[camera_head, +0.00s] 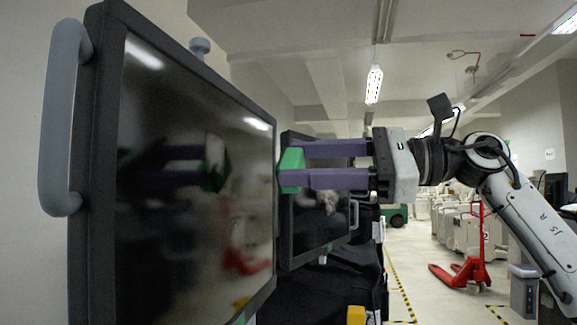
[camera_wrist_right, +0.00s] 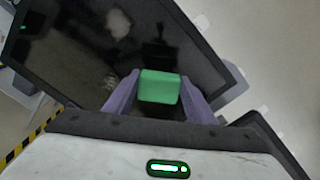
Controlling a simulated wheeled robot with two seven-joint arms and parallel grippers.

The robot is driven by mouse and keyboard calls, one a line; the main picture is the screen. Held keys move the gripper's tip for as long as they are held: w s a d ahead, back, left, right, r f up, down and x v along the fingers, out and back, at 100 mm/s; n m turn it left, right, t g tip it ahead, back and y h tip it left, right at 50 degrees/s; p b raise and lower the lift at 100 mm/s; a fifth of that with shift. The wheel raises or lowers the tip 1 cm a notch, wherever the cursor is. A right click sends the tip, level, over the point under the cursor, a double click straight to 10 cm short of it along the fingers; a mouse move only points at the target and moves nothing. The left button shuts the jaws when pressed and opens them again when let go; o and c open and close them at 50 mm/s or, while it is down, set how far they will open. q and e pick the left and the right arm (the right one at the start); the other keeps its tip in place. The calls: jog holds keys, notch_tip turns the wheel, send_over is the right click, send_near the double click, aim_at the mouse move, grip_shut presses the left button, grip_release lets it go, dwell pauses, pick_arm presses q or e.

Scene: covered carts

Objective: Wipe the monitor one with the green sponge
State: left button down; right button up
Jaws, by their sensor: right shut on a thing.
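A large black monitor (camera_head: 190,180) with a grey side handle stands close on the left in the head view. A second dark monitor (camera_head: 320,215) with a pale smudge stands beyond it. No readable label shows which is monitor one. My right gripper (camera_head: 291,168) reaches in from the right, its purple fingers shut on the green sponge (camera_head: 291,158). The sponge is at the near monitor's right edge in the picture; contact is not clear. In the right wrist view, the sponge (camera_wrist_right: 159,87) sits between the fingers before a dark screen (camera_wrist_right: 70,45). My left gripper is not seen.
Black covered equipment (camera_head: 310,295) lies below the monitors. A red pallet jack (camera_head: 470,262) stands on the floor at right, with covered carts behind it. Yellow-black tape (camera_head: 401,290) marks the open aisle. Another dark panel (camera_wrist_right: 268,142) shows at the wrist view's lower right.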

jog(key=shift+s+d, duration=0.2)
jog(key=shift+d, duration=0.3)
jog(key=shift+v, duration=1.55)
